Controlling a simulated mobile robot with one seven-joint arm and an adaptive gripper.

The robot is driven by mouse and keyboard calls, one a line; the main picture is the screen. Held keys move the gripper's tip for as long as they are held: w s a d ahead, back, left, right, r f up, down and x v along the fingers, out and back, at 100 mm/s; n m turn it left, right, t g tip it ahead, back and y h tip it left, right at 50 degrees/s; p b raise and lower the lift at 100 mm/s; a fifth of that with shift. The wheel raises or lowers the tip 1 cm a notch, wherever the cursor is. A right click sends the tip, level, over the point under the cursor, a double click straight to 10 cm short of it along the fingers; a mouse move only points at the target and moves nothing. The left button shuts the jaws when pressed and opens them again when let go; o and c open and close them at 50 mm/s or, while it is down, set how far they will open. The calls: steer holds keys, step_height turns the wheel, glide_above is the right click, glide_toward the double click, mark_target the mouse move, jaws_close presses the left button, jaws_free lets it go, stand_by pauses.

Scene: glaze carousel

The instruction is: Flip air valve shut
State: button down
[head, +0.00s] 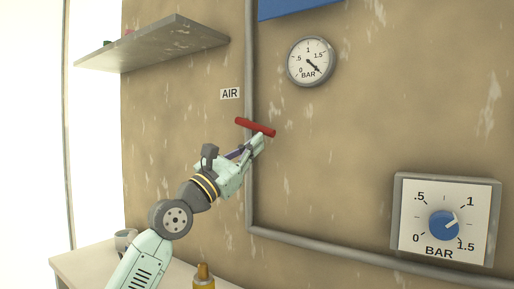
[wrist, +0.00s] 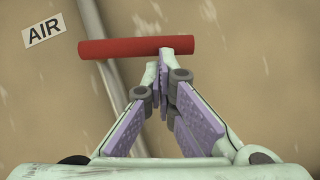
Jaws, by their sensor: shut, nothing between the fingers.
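The air valve's red handle (head: 255,127) lies crosswise over the grey vertical pipe on the wall, tilted slightly down to the right in the head view. An "AIR" label (head: 230,93) is to its upper left. The red bar (wrist: 125,48) also shows across the upper part of the wrist view. My gripper (head: 260,142) is shut and empty, its fingertips just below the right part of the handle. In the wrist view the fingertips (wrist: 162,58) meet the bar's lower edge near its right end; I cannot tell whether they touch it. The valve body is hidden.
A round gauge (head: 311,61) hangs upper right, its needle pointing lower right. A square BAR dial (head: 473,229) with a blue knob is lower right. A shelf (head: 152,46) juts out upper left. A bench (head: 88,262) with a mug and a yellow bottle stands below.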

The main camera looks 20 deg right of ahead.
steer(key=shift+s+d+r, duration=0.3)
steer(key=shift+s+r, duration=0.1)
steer(key=shift+r, duration=0.2)
stand_by(0.3)
steer(key=s+a+f+b, duration=0.4)
steer(key=a+f+b, duration=0.2)
steer(key=a+f, duration=0.2)
steer(key=shift+f, duration=0.7)
steer(key=shift+a+r, duration=0.1)
steer(key=shift+a, duration=0.1)
